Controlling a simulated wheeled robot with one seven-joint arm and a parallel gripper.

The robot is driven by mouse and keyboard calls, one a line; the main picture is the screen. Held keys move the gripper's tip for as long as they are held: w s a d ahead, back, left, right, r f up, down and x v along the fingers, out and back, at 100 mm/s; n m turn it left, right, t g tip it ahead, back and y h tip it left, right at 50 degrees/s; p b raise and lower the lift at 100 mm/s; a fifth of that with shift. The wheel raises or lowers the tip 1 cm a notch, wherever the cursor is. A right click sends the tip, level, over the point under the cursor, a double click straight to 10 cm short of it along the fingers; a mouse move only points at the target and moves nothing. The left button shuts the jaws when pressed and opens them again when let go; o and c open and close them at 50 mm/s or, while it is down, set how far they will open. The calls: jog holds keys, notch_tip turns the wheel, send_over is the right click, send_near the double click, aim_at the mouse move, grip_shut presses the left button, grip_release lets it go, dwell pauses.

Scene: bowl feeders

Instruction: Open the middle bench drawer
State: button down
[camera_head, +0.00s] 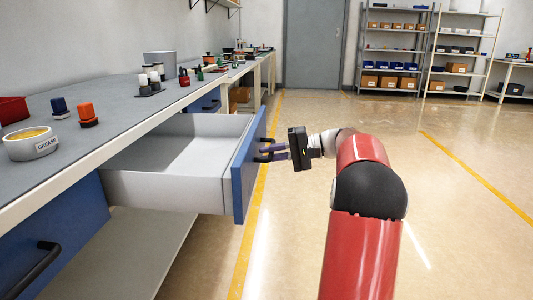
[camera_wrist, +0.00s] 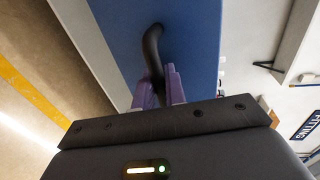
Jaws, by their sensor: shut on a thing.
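The middle bench drawer (camera_head: 165,187) is pulled well out from under the bench. It has white sides, an empty-looking inside and a blue front (camera_head: 247,170). My gripper (camera_head: 271,151) is at the outer side of the blue front, to its right in the head view. In the wrist view, my gripper's purple fingers (camera_wrist: 160,88) are closed around the black curved handle (camera_wrist: 152,45) on the blue front (camera_wrist: 190,45). Part of the handle is hidden by the fingers and gripper body.
The grey bench top (camera_head: 120,110) holds a grease tub (camera_head: 32,146), an orange-topped item (camera_head: 87,115) and other small things. Another blue drawer (camera_head: 60,235) with a black handle is at the lower left. Open floor (camera_head: 450,210) lies right of my arm; shelves (camera_head: 395,55) stand far back.

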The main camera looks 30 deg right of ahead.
jog(key=c, duration=1.5)
grip_release()
jog(key=shift+c, duration=0.2)
jog(key=v, duration=0.7)
jog(key=shift+s+d+p, duration=0.25)
jog(key=shift+d+p, duration=0.1)
jog(key=shift+p, duration=0.1)
